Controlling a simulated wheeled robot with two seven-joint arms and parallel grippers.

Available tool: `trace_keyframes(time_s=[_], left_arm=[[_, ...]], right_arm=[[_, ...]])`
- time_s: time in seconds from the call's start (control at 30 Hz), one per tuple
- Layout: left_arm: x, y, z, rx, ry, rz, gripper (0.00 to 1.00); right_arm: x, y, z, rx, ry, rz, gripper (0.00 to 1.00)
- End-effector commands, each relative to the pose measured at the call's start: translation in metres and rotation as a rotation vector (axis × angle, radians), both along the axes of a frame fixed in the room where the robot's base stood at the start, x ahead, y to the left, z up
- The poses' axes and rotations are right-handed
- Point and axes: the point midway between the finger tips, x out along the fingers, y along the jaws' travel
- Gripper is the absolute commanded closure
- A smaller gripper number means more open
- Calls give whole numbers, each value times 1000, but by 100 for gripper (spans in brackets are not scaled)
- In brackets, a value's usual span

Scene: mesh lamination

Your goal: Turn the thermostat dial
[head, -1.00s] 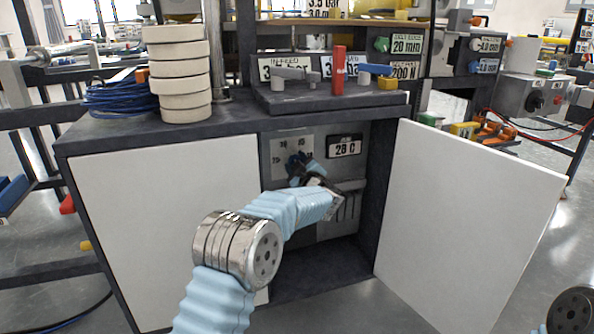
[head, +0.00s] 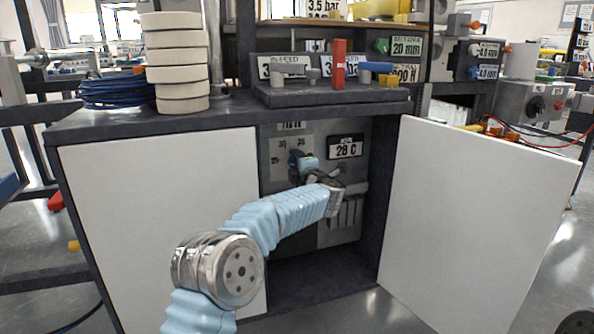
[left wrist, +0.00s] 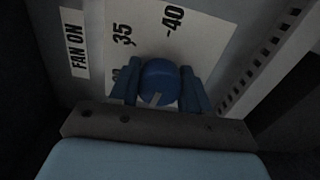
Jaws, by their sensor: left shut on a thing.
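The thermostat dial (left wrist: 158,82) is a round blue knob with a pale pointer line, on a pale scale plate in the left wrist view. The marks 35 and -40 show above it. My left gripper (left wrist: 160,92) has one finger on each side of the dial and is shut on it. In the head view my left gripper (head: 306,164) reaches into the open cabinet at the panel (head: 330,135), and mostly hides the dial. A display (head: 345,146) to its right reads 28 C. My right gripper is not in view.
The cabinet's right door (head: 470,215) stands open; a white panel (head: 160,220) closes the left side. Rolls of pale tape (head: 178,60) and blue cable (head: 118,92) lie on top. The cabinet floor (head: 320,270) is clear.

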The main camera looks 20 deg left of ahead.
Motion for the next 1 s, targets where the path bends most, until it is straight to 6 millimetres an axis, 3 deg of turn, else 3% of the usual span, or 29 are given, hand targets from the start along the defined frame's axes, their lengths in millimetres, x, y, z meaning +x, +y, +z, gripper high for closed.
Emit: trace_keyframes(time_s=[0.33, 0.9, 0.93, 1.0], left_arm=[[0, -2, -2, -129, -83, -3, 84], [0, -2, -1, -154, -101, -3, 84], [0, -2, -1, -154, -101, -4, 52], [0, -2, -1, -154, -101, -4, 41]], right_arm=[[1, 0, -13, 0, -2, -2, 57], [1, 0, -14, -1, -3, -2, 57], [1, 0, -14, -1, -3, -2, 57], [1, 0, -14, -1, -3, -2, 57]])
